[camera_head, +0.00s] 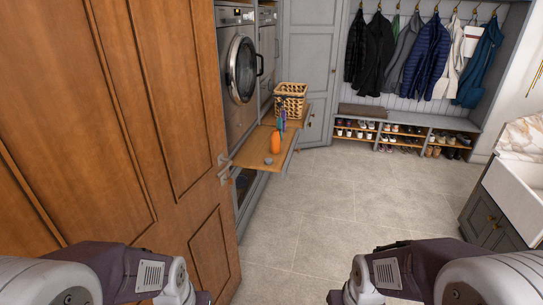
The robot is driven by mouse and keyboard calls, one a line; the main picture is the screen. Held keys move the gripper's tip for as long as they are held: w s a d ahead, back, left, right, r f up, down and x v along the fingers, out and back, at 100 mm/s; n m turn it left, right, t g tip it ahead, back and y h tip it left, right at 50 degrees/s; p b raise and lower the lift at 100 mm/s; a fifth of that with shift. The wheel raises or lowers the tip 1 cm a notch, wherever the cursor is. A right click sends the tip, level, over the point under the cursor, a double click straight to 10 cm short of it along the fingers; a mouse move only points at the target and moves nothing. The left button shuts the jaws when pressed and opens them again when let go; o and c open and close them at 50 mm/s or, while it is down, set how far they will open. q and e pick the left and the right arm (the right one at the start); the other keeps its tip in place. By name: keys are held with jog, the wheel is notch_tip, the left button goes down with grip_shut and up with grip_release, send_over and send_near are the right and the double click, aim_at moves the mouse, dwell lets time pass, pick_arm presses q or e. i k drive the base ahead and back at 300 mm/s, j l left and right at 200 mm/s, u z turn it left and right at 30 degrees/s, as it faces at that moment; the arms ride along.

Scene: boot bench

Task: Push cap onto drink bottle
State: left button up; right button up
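An orange drink bottle (275,142) stands upright on a pull-out wooden shelf (246,154) below the washing machines. A small grey round piece, probably the cap (268,161), lies on the shelf in front of the bottle and apart from it. The bottle's top is hard to make out against the things behind it. My two arms show at the bottom left and bottom right of the head view, far from the shelf. Neither gripper's fingers can be seen.
A wicker basket (290,100) and slim coloured items (281,121) stand behind the bottle. A wooden door (120,130) fills the left side. A coat bench (410,125) stands at the back, a white sink (520,185) at the right. The tiled floor (350,205) between is clear.

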aim_at(275, 138)
jog(key=i+l, duration=0.25)
jog(key=i, duration=0.3)
jog(key=i+l+u, duration=0.1)
jog(key=i+l, duration=0.15)
jog(key=i, duration=0.25)
jog(key=i+l, duration=0.25)
jog(key=i, duration=0.3)
jog(key=i+l, duration=0.3)
jog(key=i, duration=0.2)
jog(key=i+l+u, duration=0.1)
jog(key=i+l, duration=0.2)
jog(key=i, duration=0.25)
jog(key=i+l, duration=0.3)
jog(key=i, duration=0.2)
jog(key=u, duration=0.05)
